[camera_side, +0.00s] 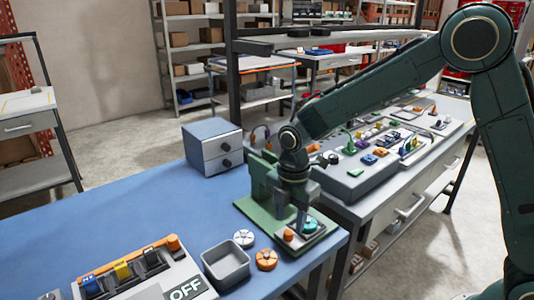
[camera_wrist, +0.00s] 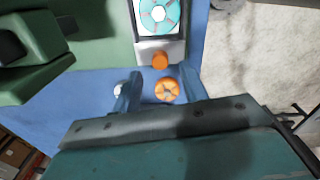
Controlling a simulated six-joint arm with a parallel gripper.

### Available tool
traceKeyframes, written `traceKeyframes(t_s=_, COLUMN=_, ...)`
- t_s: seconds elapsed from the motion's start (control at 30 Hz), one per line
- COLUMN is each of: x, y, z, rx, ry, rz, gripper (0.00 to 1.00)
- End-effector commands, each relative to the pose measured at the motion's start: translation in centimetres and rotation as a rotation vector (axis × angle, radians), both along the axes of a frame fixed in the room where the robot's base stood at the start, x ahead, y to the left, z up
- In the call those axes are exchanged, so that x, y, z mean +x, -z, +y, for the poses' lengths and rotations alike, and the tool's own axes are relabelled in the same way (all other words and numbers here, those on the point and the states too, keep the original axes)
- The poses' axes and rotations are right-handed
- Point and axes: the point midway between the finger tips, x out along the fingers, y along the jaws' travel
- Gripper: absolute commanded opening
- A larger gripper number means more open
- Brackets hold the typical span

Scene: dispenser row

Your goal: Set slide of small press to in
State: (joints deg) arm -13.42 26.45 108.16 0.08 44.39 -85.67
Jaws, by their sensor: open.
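The small press (camera_side: 262,190) is a green frame standing at the table's front right corner; its green body also shows in the wrist view (camera_wrist: 95,35). Its pale slide (camera_wrist: 151,45) carries a teal spoked disc (camera_wrist: 158,14) in a dark recess and has an orange knob (camera_wrist: 160,60) at its near end. The knob (camera_side: 289,236) and disc (camera_side: 310,226) also show in the side view. My gripper (camera_wrist: 160,88) is open and empty, pointing down close to the knob. The knob appears just beyond the fingertips, roughly centred between them. Contact cannot be told.
An orange spoked disc (camera_side: 266,260) and a white one (camera_side: 243,238) lie beside a grey open bin (camera_side: 226,263). A lever panel (camera_side: 135,275) marked OFF is at front left. A drawer box (camera_side: 213,146) stands behind. The blue table (camera_side: 130,200) is clear at left.

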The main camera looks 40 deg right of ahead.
Motion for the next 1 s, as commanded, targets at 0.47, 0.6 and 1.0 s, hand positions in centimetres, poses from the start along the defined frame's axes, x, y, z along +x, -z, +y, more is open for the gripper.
traceKeyframes(t_s=0.47, x=0.0, y=4.0, z=0.0, rx=0.0, ry=0.0, rz=0.001, gripper=0.43)
traceKeyframes(t_s=0.6, x=0.0, y=4.0, z=0.0, rx=0.0, ry=0.0, rz=0.0, gripper=0.43)
traceKeyframes(t_s=1.0, x=0.0, y=4.0, z=0.0, rx=0.0, ry=0.0, rz=0.0, gripper=0.0)
